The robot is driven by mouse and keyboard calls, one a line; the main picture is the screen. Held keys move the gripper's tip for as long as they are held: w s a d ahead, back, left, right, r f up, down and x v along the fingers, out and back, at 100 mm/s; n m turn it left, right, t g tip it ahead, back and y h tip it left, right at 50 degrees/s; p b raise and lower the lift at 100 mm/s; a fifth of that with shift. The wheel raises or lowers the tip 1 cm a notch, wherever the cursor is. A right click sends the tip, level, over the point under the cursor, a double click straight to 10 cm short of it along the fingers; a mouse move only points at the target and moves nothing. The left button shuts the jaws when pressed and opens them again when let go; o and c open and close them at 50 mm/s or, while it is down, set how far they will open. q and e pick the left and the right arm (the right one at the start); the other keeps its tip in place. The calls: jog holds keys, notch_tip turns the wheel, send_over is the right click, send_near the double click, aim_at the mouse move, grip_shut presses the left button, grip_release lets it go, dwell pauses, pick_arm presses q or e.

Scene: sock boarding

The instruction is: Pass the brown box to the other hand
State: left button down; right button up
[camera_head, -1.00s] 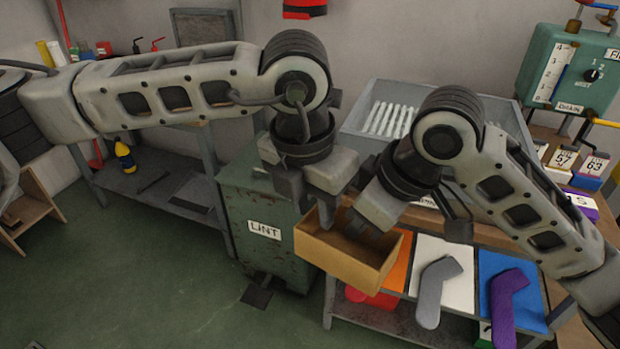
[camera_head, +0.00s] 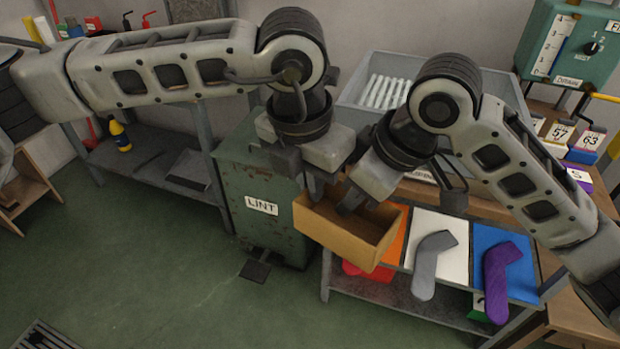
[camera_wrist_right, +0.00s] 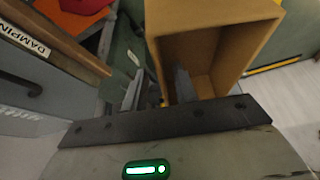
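The brown box (camera_head: 347,236) is an open-topped, empty-looking tray in the air in front of the table, beside the green LINT bin. My left gripper (camera_head: 318,186) comes down on its far left end and appears shut on the wall there, its fingertips partly hidden. My right gripper (camera_head: 352,203) reaches over the box's far long side. In the right wrist view, the box (camera_wrist_right: 215,50) shows its inside; one finger of the right gripper (camera_wrist_right: 157,90) is inside the box and the other outside, with gaps beside the wall between them.
The LINT bin (camera_head: 246,180) stands just left of the box. Grey (camera_head: 431,265) and purple (camera_head: 501,280) sock-shaped pieces lie on white and blue panels to the right. A grey tray (camera_head: 350,110) stands behind my arms. The green floor at left is mostly clear.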

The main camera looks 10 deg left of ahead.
jog(key=v, duration=1.2)
jog(key=w+d+f+m+t, duration=0.2)
jog(key=w+f+t, duration=0.25)
jog(key=f, duration=0.35)
jog(key=w+d+f+m+t, duration=0.2)
jog(key=w+f+t, duration=0.1)
jog(key=w+f, duration=0.4)
jog(key=s+a+f+t+y, duration=0.2)
jog(key=s+a+f, duration=0.1)
jog(key=s+f, duration=0.75)
jog(key=s+d+f+m+h, duration=0.2)
jog(key=s+d+f+m, duration=0.4)
jog(key=s, duration=0.4)
jog(key=shift+s+d+f+g, duration=0.35)
jog(key=shift+s+d+f, duration=0.05)
jog(key=shift+f, duration=0.4)
